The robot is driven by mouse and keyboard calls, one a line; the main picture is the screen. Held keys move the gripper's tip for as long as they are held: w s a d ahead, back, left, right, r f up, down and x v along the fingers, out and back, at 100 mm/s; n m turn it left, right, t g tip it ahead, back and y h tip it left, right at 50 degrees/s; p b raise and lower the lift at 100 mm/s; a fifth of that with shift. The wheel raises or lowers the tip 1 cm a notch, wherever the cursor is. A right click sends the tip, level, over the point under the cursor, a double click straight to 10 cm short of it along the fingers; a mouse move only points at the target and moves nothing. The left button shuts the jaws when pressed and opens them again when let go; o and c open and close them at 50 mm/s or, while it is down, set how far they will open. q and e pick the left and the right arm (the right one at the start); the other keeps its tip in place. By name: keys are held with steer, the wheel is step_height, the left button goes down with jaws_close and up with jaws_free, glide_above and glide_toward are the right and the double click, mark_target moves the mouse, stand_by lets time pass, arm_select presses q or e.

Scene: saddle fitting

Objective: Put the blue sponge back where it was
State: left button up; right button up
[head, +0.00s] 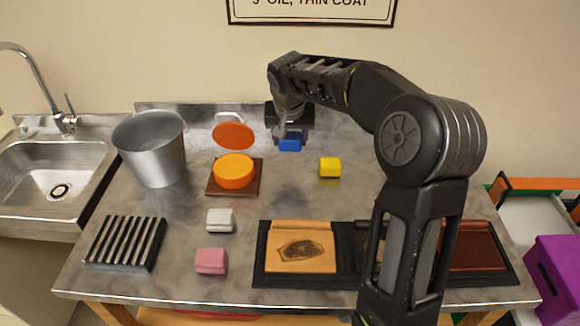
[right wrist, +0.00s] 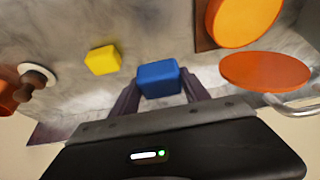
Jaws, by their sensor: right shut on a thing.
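The blue sponge (head: 290,145) is at the back middle of the table in the head view. My right gripper (head: 290,138) is over it and shut on it. In the right wrist view the blue sponge (right wrist: 158,79) sits between the two fingers of my right gripper (right wrist: 160,90). I cannot tell whether the sponge touches the table. A yellow sponge (head: 330,168) lies to its right and nearer the front. A white sponge (head: 220,220) and a pink sponge (head: 211,261) lie at the front left. My left gripper is not in view.
An orange round tin (head: 234,171) stands on a brown square, with an orange lid (head: 233,136) behind it. A metal bucket (head: 151,147), a slatted rack (head: 126,243) and a black tray (head: 304,281) with leather pieces stand around. Bare table lies between the sponges.

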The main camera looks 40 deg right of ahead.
mark_target(290, 148)
steer(key=shift+f, duration=1.65)
steer(key=shift+f+p, duration=0.35)
steer(key=shift+f, duration=2.15)
steer(key=shift+f+b, duration=0.25)
steer(key=shift+b, duration=0.05)
steer(key=o, duration=1.3)
steer(key=shift+r, duration=0.1)
steer(key=shift+r, duration=0.15)
